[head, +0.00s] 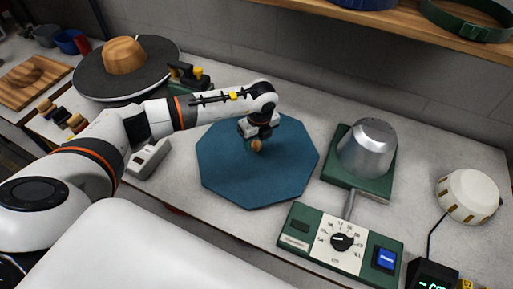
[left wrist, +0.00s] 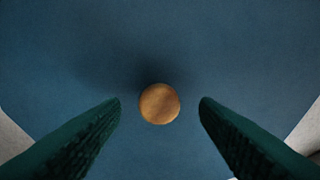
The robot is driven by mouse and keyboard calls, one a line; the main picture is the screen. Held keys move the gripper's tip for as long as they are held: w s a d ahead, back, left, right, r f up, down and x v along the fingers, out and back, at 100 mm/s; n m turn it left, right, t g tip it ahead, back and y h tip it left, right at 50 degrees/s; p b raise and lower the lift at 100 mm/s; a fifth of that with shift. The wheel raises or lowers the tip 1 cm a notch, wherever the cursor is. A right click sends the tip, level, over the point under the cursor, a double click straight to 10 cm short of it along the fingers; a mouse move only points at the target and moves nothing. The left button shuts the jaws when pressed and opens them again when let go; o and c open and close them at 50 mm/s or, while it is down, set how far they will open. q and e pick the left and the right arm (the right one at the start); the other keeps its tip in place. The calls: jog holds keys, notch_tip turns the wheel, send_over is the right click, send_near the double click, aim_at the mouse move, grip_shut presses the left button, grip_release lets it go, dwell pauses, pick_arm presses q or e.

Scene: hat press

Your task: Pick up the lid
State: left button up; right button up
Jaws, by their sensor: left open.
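The lid (head: 225,178) appears to be the flat blue octagonal panel lying on the worktop, with a round wooden knob (head: 257,146) at its middle. My left gripper (head: 253,138) is over the middle of the panel, pointing down at the knob. In the left wrist view the knob (left wrist: 160,104) shows between the two dark green fingers, with a gap on each side. The left gripper is open and holds nothing. Whether the fingertips are down at the knob's height is hard to tell. My right gripper is not in view.
A metal dome (head: 367,148) on a green base stands to the right of the panel, behind a green control box (head: 340,243) with a dial. A cream round device (head: 468,196) is at far right. A hat on a dark disc (head: 88,78) is at back left. A shelf (head: 400,20) hangs above.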

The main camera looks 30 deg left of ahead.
pick_arm(q)
jog(key=shift+f, duration=0.75)
jog(key=shift+w+r, duration=0.1)
grip_shut()
